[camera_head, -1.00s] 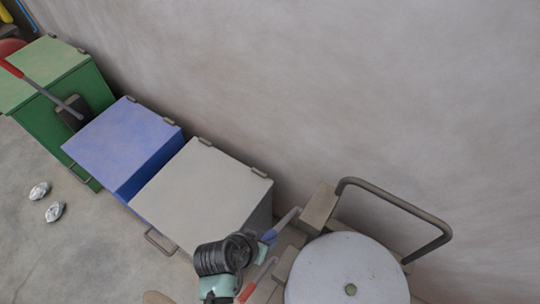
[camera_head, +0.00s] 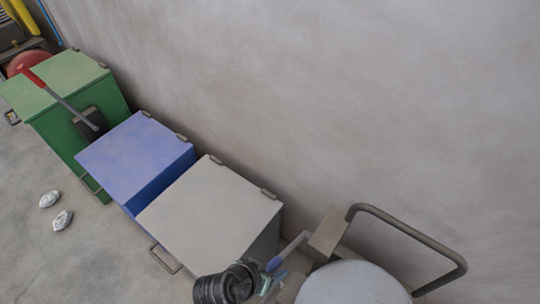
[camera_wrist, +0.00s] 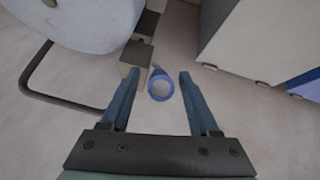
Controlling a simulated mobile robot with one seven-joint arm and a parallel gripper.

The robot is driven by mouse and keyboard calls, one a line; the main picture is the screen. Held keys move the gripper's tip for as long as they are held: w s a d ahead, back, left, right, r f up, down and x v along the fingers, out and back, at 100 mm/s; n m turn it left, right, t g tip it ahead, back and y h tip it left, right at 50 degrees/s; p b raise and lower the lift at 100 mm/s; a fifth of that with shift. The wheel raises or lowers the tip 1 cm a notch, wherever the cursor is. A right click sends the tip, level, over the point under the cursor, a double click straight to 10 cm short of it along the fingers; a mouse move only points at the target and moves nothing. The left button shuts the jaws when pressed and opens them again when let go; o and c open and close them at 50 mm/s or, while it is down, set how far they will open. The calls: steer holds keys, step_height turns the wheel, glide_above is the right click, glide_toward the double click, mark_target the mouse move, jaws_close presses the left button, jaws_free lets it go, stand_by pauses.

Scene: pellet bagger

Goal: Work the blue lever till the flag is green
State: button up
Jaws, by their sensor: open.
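The blue lever shows in the head view as a blue grip (camera_head: 274,263) on a pale shaft, beside a beige block near the bottom. In the wrist view it shows nearly end-on as a blue ring (camera_wrist: 161,86) with a pale centre. My gripper (camera_head: 268,283) is at the blue grip in the head view. In the wrist view my open gripper (camera_wrist: 156,80) has one finger on each side of the ring, with visible gaps. Whether the fingers are level with the grip in depth I cannot tell. No flag is visible in either view.
A white drum (camera_head: 352,284) with a bent metal rail (camera_head: 420,234) stands right of the lever. A beige block (camera_head: 327,233) adjoins it. Grey (camera_head: 210,210), blue (camera_head: 135,155) and green (camera_head: 60,85) bins line the wall. A red-handled lever (camera_head: 60,98) is by the green bin.

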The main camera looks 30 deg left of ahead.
steer(key=b+v, duration=0.1)
steer(key=v, duration=1.2)
steer(key=shift+w, duration=0.15)
